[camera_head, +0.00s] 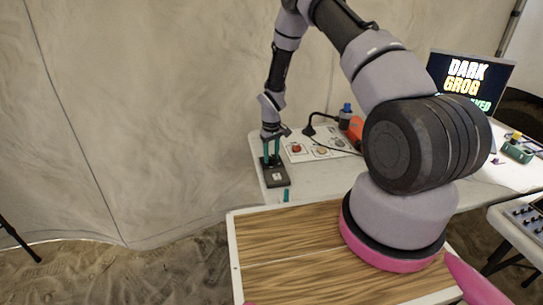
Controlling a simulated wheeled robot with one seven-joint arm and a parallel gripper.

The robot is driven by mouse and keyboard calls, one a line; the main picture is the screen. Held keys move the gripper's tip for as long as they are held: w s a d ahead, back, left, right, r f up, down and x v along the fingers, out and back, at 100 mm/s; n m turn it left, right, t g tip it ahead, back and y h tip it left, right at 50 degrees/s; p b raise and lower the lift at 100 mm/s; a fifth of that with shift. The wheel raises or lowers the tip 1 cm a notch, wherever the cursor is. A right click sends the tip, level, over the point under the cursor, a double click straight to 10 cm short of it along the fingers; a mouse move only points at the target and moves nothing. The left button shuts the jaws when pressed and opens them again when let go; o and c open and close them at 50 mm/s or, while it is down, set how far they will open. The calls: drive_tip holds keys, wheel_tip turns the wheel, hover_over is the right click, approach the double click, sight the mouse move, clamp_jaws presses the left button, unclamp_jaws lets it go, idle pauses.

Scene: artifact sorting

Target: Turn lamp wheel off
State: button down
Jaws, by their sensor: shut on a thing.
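My gripper (271,161) points down at the left end of the white table, its two teal fingers on top of a small dark grey box (276,179). The fingers are shut at the spot where the lamp wheel would sit. The wheel itself is too small and too covered by the fingers to make out. A black lamp-like head (308,129) with a cable stands to the right of the gripper. I cannot tell whether it is lit.
A white board (297,157) with round coloured marks lies right of the gripper. A monitor (470,79) is at the back right. A wood-topped surface (290,245) fills the front.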

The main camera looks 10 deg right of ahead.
sight(271, 157)
idle(0.4)
drive_tip(key=shift+c, duration=1.7)
unclamp_jaws()
wheel_tip(271, 157, up, 11)
